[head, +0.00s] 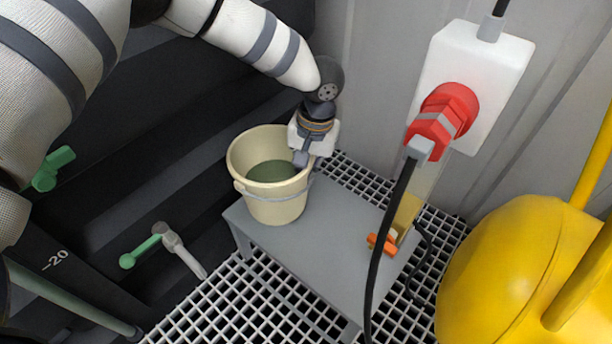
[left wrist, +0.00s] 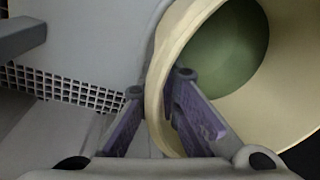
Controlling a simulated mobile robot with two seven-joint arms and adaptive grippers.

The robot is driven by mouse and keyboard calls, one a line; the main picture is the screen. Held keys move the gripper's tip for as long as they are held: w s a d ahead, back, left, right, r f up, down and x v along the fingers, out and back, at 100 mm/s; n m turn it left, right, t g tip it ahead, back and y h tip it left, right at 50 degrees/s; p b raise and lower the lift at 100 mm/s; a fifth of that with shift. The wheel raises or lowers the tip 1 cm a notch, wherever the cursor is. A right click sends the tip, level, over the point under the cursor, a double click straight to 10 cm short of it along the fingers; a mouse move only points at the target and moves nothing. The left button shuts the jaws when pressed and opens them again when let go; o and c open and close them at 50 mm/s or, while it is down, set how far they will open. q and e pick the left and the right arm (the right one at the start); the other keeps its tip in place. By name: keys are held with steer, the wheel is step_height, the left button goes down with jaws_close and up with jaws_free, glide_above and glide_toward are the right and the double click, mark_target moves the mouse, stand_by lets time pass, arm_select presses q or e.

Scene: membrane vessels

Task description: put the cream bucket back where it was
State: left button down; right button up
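The cream bucket (head: 272,203) stands upright on the left end of a low grey bench (head: 330,238) in the head view. It holds dark green liquid, and its wire handle hangs down against the outside. My left gripper (head: 302,158) is at the bucket's right rim. In the left wrist view the bucket (left wrist: 290,100) fills the right side. One finger of my left gripper (left wrist: 158,88) is inside the rim and the other is outside, with the wall between them. A gap shows between the outer finger and the wall. My right gripper is not in view.
A red connector (head: 442,112) on a white wall box (head: 475,75) has a black cable running down in front of the bench. A yellow rounded body (head: 510,275) stands at the right. Green-handled valves (head: 140,250) are at the left. White grating (head: 225,305) surrounds the bench.

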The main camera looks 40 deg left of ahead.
arm_select(q)
steer(key=shift+w+a+f+b, duration=0.2)
steer(key=shift+w+f, duration=0.25)
steer(key=shift+f, duration=0.05)
steer(key=shift+w+a+f+b, duration=0.15)
steer(key=shift+w+f+b, duration=0.05)
steer(key=shift+w+f, duration=0.25)
steer(key=shift+f+b, duration=0.4)
steer(key=shift+f, duration=1.1)
steer(key=shift+f, duration=0.2)
steer(key=c, duration=1.8)
jaws_free()
step_height(320, 180, up, 12)
steer(key=d+p, duration=0.1)
steer(key=p, duration=0.2)
steer(key=shift+r, duration=0.15)
steer(key=shift+w, duration=0.1)
